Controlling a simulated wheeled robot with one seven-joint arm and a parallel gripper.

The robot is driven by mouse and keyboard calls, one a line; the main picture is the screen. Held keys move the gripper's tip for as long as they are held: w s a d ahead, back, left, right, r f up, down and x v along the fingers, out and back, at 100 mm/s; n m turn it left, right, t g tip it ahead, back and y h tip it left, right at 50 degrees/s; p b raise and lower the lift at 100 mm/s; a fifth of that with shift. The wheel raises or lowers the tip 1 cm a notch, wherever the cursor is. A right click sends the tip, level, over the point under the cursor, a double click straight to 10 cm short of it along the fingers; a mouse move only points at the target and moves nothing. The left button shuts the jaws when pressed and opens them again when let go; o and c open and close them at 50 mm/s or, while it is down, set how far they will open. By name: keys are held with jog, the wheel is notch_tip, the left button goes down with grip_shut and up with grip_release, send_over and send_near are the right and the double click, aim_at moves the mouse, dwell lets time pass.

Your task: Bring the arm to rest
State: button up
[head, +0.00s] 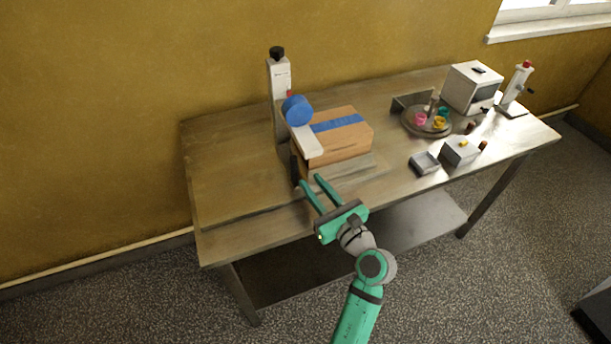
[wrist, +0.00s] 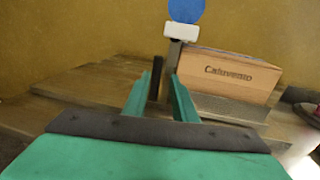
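My gripper (head: 311,183) is green with two long fingers and reaches over the front edge of the wooden table (head: 230,180). The fingers are spread apart, with nothing visible held between them. They also show in the wrist view (wrist: 164,88), pointing at a dark upright post (wrist: 154,78) and the front of the machine. My arm extends from the bottom of the head view up to the table's front edge. I cannot tell whether the fingertips touch anything.
A cardboard box (head: 345,143) with blue tape sits beside a white stand (head: 280,85) with a blue roll (head: 296,110). Farther right are a round tray (head: 408,126) with coloured cups, a small grey tray (head: 424,163) and a white appliance (head: 472,88). The table's left part is clear.

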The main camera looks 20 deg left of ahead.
jog(key=shift+s+d, duration=0.25)
jog(key=shift+d, duration=0.05)
dwell(0.4)
jog(key=s+d+m+t, duration=0.2)
jog(key=s+m+t, duration=0.5)
jog(key=s+m, duration=1.05)
jog(key=s+d+f+m+g+h, duration=0.1)
jog(key=s+d+f+m+h, duration=0.2)
jog(key=s+m, duration=0.4)
jog(key=s+d+f+m+g+h, duration=0.1)
jog(key=s+d+f+m+h, duration=0.3)
jog(key=s+m, duration=0.3)
jog(key=s+d+f+m+g+h, duration=0.2)
jog(key=s+m+h, duration=0.4)
jog(key=m, duration=0.8)
notch_tip(320, 180, down, 3)
jog(key=shift+s+d+r, duration=0.2)
jog(key=shift+s+d, duration=0.25)
jog(key=shift+d, duration=0.4)
